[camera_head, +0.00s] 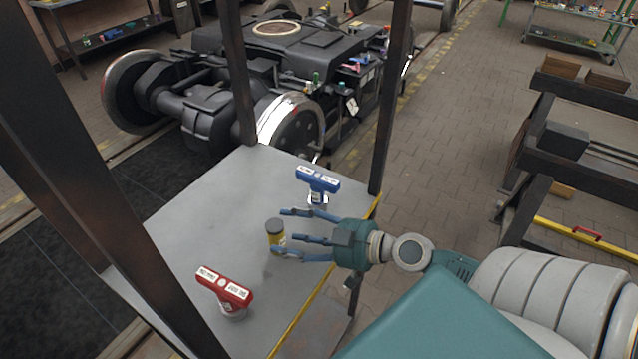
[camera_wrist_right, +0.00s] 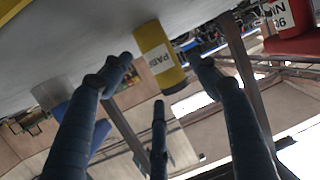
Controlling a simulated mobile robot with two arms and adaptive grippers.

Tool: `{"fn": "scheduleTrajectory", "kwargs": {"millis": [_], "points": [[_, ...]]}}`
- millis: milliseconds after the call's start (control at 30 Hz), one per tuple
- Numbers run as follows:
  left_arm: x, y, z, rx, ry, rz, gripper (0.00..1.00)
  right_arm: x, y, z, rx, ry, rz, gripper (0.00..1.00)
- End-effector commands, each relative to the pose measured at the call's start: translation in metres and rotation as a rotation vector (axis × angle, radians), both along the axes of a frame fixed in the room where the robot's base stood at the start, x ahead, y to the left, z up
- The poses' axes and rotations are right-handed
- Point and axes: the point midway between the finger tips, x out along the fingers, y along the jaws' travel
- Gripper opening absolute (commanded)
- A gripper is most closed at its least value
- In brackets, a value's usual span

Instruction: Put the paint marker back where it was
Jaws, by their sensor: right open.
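The paint marker (camera_head: 275,236) is a short yellow cylinder with a dark cap. It stands upright on the grey platform (camera_head: 185,225), between a blue and a red T-handled tool. My right gripper (camera_head: 284,232) is open, its fingers reaching from the right beside the marker. In the wrist view, which is upside down, the marker (camera_wrist_right: 157,60) with its white label shows beyond and between the spread fingertips (camera_wrist_right: 160,75). I cannot tell whether any finger touches it. My left gripper is not in view.
The blue T-handled tool (camera_head: 318,180) stands behind my right gripper, the red one (camera_head: 224,288) in front. Dark posts (camera_head: 391,90) rise at the platform's edges. A bogie (camera_head: 290,60) stands beyond. The platform's left part is clear.

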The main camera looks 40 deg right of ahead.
Motion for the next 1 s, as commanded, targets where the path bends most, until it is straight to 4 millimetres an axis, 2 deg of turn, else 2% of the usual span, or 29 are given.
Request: {"fn": "scheduleTrajectory", "kwargs": {"millis": [33,200,500,1000], "points": [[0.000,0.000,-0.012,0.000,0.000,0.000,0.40,-0.010,-0.005,-0.005,-0.001,0.004,-0.001,0.61],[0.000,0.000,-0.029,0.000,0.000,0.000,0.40,-0.034,-0.017,0.004,0.003,0.004,-0.003,0.61],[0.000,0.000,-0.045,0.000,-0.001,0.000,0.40,-0.065,-0.033,0.020,0.002,0.000,-0.003,0.61],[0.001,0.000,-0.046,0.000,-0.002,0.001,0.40,-0.072,-0.036,0.025,0.000,0.000,0.000,0.61]]}}
